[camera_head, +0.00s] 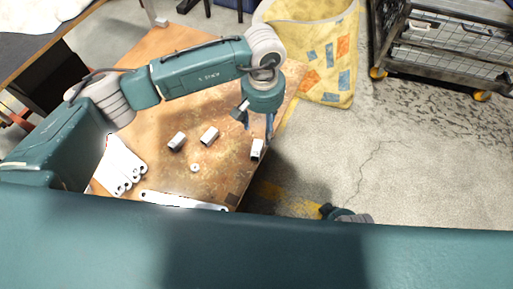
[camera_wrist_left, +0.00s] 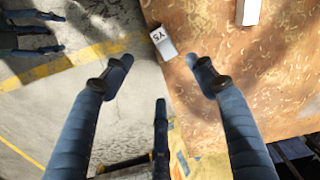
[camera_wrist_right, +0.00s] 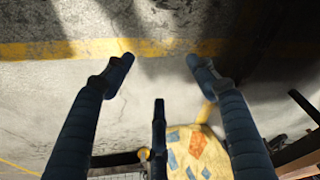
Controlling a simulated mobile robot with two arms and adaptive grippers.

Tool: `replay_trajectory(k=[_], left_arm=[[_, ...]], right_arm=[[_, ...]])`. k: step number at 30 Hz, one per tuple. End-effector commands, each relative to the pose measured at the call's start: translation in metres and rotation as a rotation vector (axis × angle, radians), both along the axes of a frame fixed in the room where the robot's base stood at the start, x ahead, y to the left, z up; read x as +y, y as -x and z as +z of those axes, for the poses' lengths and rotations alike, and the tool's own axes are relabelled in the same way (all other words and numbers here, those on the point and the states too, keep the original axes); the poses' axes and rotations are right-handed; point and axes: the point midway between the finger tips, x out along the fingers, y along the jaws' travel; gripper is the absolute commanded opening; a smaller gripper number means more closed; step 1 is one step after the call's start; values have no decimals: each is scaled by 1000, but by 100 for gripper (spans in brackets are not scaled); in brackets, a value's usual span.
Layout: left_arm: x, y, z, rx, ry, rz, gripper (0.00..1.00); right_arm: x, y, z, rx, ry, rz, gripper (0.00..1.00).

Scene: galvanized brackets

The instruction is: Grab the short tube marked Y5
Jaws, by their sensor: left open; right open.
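The short tube marked Y5 (camera_wrist_left: 165,44) is a small light metal piece with a white label, lying near the table's edge in the left wrist view. In the head view the short tube at the right edge (camera_head: 257,149) appears to be the same one. My left gripper (camera_head: 259,122) is open and empty, pointing down just beyond this tube. In the left wrist view its fingertips (camera_wrist_left: 160,62) straddle the table edge, with the tube just ahead between them. My right gripper (camera_wrist_right: 160,60) is open and empty over the floor, clear of the table; the head view shows only part of it.
Two more short tubes (camera_head: 177,141) (camera_head: 209,135), a white ring (camera_head: 194,168), a long flat piece (camera_head: 183,201) and several long pale pieces (camera_head: 120,167) lie on the brown table (camera_head: 228,170). A yellow bag (camera_head: 290,35) stands behind, a wire cart (camera_head: 440,62) at back right.

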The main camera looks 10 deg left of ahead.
Motion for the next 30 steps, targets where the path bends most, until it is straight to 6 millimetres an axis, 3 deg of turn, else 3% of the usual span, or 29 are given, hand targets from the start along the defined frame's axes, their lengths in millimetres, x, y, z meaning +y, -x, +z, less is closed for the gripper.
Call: replay_trajectory(k=[22, 30], left_arm=[[7, 12, -97, 1, -8, 0, 57], [7, 10, -107, -2, -8, 0, 57]], right_arm=[[1, -5, 22, -13, -1, -3, 57], [2, -7, 34, -24, -4, -3, 57]])
